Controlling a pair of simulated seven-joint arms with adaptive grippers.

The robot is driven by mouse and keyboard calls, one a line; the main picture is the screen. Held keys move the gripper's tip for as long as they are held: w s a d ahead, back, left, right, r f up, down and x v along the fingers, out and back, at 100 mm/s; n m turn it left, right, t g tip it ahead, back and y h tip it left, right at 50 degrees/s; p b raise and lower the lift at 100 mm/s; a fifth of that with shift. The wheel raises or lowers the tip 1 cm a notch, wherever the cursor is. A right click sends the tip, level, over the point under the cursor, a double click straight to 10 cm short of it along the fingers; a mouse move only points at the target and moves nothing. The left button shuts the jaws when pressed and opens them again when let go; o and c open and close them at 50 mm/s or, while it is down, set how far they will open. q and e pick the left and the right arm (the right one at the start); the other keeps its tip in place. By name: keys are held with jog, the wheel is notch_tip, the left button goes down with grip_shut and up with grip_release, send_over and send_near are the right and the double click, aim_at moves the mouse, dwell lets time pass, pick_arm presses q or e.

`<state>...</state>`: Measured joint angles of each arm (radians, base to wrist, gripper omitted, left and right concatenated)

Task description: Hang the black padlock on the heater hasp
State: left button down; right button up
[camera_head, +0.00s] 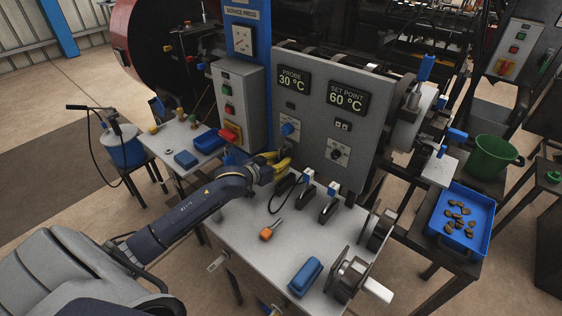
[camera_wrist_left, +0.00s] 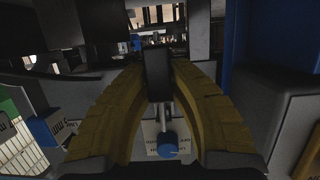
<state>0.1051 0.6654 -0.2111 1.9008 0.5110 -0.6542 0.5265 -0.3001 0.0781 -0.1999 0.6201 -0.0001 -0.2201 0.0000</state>
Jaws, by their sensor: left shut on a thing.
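My left gripper (camera_head: 283,160) reaches in from the left to the front of the grey panel (camera_head: 313,118), just below a blue knob (camera_head: 288,129). Its yellow fingers are shut on a dark block, which I take as the black padlock (camera_wrist_left: 157,72); it sits between the fingertips in the left wrist view. A thin grey metal loop (camera_wrist_left: 166,112) shows just below the block; I cannot tell whether it is the shackle or part of the hasp. The blue knob also shows in the left wrist view (camera_wrist_left: 168,145). I cannot clearly make out the heater hasp. My right gripper is not in view.
The grey bench (camera_head: 250,215) below holds black blocks with blue tops (camera_head: 328,202), an orange-handled tool (camera_head: 270,230) and a blue block (camera_head: 305,277). A clamp (camera_head: 350,275) stands at its right edge. A grey button box (camera_head: 238,103) stands left of the panel.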

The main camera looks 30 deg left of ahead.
pick_arm(q)
jog(key=shift+f, duration=0.1)
jog(key=c, duration=1.3)
grip_release()
jog(key=shift+o, duration=0.2)
jog(key=v, duration=1.2)
